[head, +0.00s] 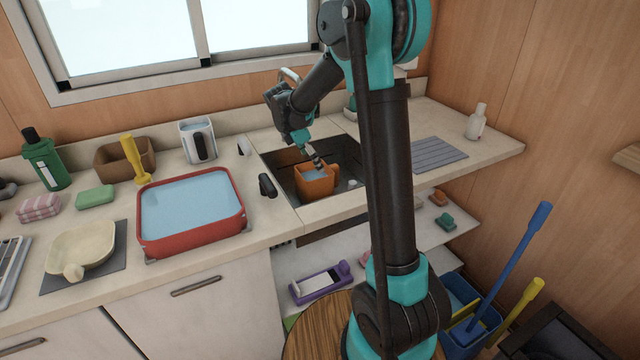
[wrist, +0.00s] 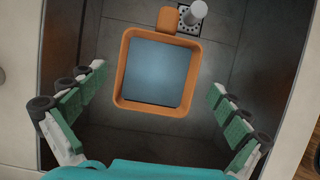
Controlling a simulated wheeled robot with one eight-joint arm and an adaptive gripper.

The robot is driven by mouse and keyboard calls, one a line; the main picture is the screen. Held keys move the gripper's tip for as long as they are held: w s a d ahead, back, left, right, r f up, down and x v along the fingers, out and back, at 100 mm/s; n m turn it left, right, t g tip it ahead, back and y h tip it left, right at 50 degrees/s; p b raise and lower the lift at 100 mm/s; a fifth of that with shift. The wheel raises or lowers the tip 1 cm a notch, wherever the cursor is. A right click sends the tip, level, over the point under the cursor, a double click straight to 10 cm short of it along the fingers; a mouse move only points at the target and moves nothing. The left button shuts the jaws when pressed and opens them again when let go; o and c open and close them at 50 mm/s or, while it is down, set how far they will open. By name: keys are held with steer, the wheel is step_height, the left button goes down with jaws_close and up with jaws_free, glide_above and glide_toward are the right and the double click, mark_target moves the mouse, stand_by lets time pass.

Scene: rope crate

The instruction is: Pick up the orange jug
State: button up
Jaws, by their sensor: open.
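The orange jug (head: 315,186) stands in the dark sink, with bluish water inside it. In the wrist view the jug (wrist: 124,99) is seen from above, its square rim near the middle and an orange block-like part on its far side. My gripper (wrist: 152,92) is open, with one finger to the left of the jug and one to the right. Neither finger touches it in that view. In the head view my gripper (head: 310,150) is above the jug, and the fingers are partly hidden.
A light grey cylinder (wrist: 195,10) stands by the drain beyond the jug. A red basin (head: 190,243) of water is on the counter to the left. A white container (head: 198,140) stands behind.

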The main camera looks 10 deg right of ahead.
mark_target(320, 175)
steer(key=shift+x, duration=3.9)
steer(key=shift+w, duration=0.1)
steer(key=shift+c, duration=0.6)
steer(key=c, duration=1.1)
steer(key=shift+r, duration=0.15)
